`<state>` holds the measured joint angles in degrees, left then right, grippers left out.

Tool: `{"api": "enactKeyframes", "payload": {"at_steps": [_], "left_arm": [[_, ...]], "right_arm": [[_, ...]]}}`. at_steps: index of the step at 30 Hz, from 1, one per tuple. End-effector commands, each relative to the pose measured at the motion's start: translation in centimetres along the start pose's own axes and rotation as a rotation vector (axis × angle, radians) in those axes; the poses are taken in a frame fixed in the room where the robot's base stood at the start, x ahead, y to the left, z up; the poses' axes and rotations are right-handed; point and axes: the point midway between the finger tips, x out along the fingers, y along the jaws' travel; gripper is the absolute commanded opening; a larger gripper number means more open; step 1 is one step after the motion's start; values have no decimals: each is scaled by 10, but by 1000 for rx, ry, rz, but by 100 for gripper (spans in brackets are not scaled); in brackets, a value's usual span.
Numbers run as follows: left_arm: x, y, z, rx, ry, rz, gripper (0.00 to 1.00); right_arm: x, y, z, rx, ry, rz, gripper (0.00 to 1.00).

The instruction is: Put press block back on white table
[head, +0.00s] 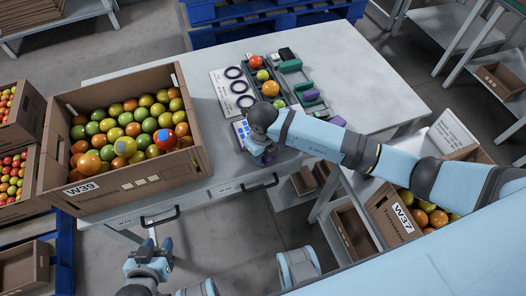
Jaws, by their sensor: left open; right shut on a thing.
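The white table (350,62) fills the middle of the head view. My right gripper (262,160) points down over the table's front edge, left of the green fixtures. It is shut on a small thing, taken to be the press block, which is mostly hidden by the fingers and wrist. I cannot tell whether the block touches the table. My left gripper (150,250) is open and empty, low in front of the table and below the drawer handle.
A cardboard crate W39 (185,165) of tomatoes covers the table's left part. Behind my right gripper are a white sheet with three dark rings (237,87), a tray with tomatoes (262,75) and green fixtures (290,66). The table's right part is clear. Crate W37 (402,218) stands lower right.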

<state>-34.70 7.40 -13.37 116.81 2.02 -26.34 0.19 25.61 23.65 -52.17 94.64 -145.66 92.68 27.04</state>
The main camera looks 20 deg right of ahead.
Motion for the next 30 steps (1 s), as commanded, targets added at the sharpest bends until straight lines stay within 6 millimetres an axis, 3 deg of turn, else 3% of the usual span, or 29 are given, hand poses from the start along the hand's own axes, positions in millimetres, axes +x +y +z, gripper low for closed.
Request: {"api": "enactKeyframes", "payload": {"at_steps": [8, 9, 12, 13, 18, 21, 30], "left_arm": [[2, 0, 4, 1, -1, 0, 43], [2, 0, 4, 0, -1, 0, 43], [2, 1, 3, -3, -1, 0, 43], [2, 1, 3, -4, 0, 1, 43], [3, 3, 2, -10, 1, 1, 43], [3, 3, 2, -13, 2, 1, 43], [3, 3, 2, -13, 1, 1, 43]], "right_arm": [[6, 0, 0, 0, 0, 0, 27], [6, 0, 0, 0, 0, 0, 49], [6, 0, 0, 0, 0, 0, 72], [6, 0, 0, 0, 0, 0, 74], [6, 0, 0, 0, 0, 0, 74], [6, 0, 0, 0, 0, 0, 57], [6, 0, 0, 0, 0, 0, 57]]}}
